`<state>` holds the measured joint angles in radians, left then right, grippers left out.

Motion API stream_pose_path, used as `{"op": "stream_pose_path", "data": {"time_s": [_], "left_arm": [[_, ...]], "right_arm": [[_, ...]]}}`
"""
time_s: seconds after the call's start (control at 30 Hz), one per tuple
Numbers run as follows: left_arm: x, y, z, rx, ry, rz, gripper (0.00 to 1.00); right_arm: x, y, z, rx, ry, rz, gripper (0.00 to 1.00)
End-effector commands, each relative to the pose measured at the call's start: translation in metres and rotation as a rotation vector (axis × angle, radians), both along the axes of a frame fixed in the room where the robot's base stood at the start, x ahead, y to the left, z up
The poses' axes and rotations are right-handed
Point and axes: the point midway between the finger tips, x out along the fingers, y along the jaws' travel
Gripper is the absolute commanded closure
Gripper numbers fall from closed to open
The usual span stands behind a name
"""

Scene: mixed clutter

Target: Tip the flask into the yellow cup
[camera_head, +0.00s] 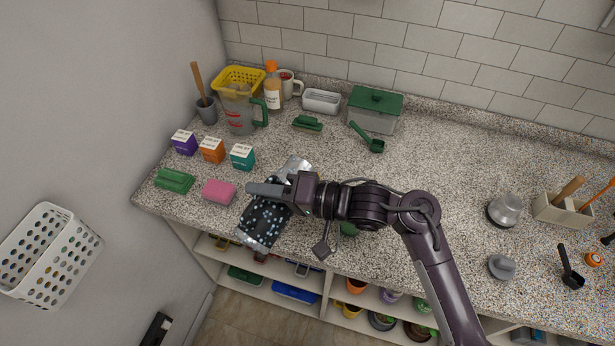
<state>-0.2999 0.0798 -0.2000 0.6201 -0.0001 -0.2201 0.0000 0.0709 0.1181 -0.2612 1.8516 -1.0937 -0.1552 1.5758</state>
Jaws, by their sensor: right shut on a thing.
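My right gripper (270,190) is shut on a dark flask (264,226) with pale blue dots, near the counter's front edge. My left gripper is not in view.
A measuring jug (238,117) and yellow basket (222,75) are behind.

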Motion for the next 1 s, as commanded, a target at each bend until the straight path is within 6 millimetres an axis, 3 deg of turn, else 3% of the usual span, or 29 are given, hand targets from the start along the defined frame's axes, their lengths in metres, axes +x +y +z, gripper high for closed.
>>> {"op": "stream_pose_path", "data": {"time_s": [1.0], "left_arm": [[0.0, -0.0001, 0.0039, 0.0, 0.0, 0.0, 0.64]], "right_arm": [[0.0036, -0.002, 0.008, 0.033, 0.037, 0.0, 1.0]]}}
